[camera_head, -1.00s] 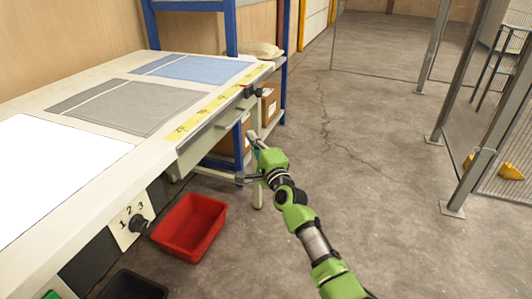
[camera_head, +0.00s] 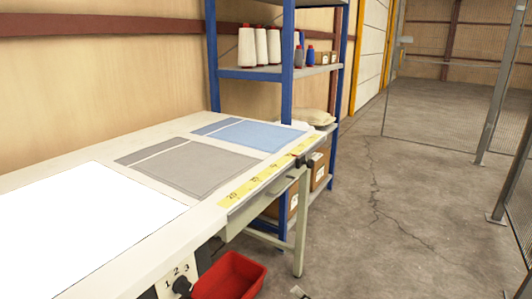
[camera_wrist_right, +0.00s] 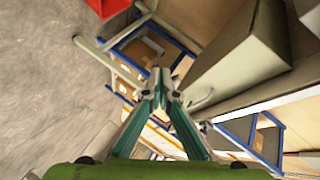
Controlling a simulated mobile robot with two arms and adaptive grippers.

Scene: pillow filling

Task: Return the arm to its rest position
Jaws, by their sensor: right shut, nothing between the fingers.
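My right gripper (camera_wrist_right: 160,82) is shut and empty in the right wrist view, its two fingertips together at the middle of the picture. It hangs in free air beside the work table (camera_head: 222,205), touching nothing that I can see. The rest of my right arm is out of that view. My left gripper is in neither view.
A grey cloth (camera_head: 190,168) and a blue cloth (camera_head: 250,135) lie flat on the table. Behind it stands a blue-framed shelf (camera_head: 288,60) with thread spools (camera_head: 262,45). Cardboard boxes (camera_head: 318,170) sit low beneath. The floor (camera_head: 390,210) to the right is clear up to a mesh fence (camera_head: 508,175).

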